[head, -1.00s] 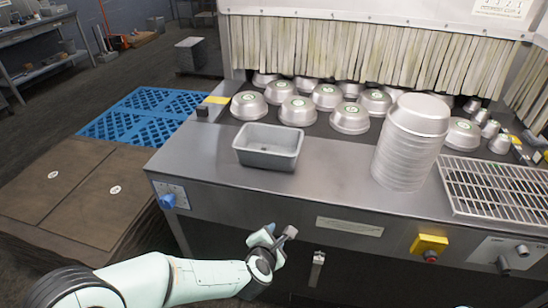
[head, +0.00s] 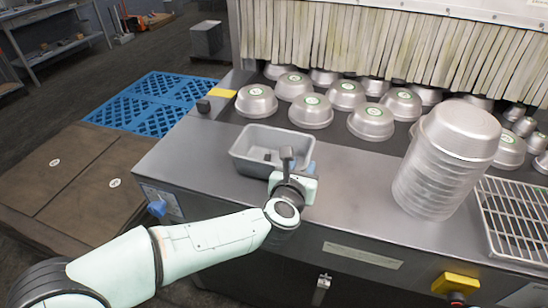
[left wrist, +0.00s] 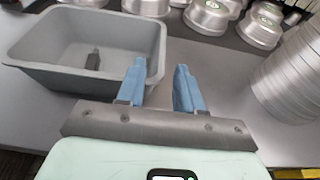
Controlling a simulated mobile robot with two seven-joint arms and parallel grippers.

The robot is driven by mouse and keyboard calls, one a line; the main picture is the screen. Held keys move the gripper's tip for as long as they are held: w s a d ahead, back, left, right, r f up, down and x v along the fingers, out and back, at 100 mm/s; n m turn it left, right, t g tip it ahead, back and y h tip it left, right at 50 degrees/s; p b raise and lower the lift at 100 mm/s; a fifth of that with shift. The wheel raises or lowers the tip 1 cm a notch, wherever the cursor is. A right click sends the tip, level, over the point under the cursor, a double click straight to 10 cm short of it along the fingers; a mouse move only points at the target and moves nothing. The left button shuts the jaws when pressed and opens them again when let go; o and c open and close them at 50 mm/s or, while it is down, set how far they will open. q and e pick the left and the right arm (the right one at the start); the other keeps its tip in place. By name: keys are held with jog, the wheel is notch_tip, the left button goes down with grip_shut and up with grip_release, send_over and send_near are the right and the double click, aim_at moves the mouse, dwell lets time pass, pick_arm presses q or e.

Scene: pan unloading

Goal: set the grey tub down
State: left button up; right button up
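The grey tub (head: 270,138) stands upright on the steel counter (head: 345,178), near its left end. It also shows at the left of the left wrist view (left wrist: 45,75), with a small dark thing inside it. My left gripper (head: 303,167) is at the tub's near right corner. In the left wrist view its two blue fingers (left wrist: 160,68) are apart with nothing held between them. The left finger overlaps the tub's inside and the right one is outside its right wall. I cannot tell whether they touch it. My right gripper is not in view.
A tall stack of metal pans (head: 440,165) stands on the counter to the right, beside a metal grate (head: 515,220). Several upturned pans (head: 310,110) lie behind the tub before a strip curtain (head: 380,45). Bare counter lies between tub and stack.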

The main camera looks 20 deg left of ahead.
pick_arm(q)
jog(key=x, duration=0.7)
jog(key=shift+w+f, duration=0.15)
jog(key=shift+w, duration=0.25)
grip_shut()
dwell(1.0)
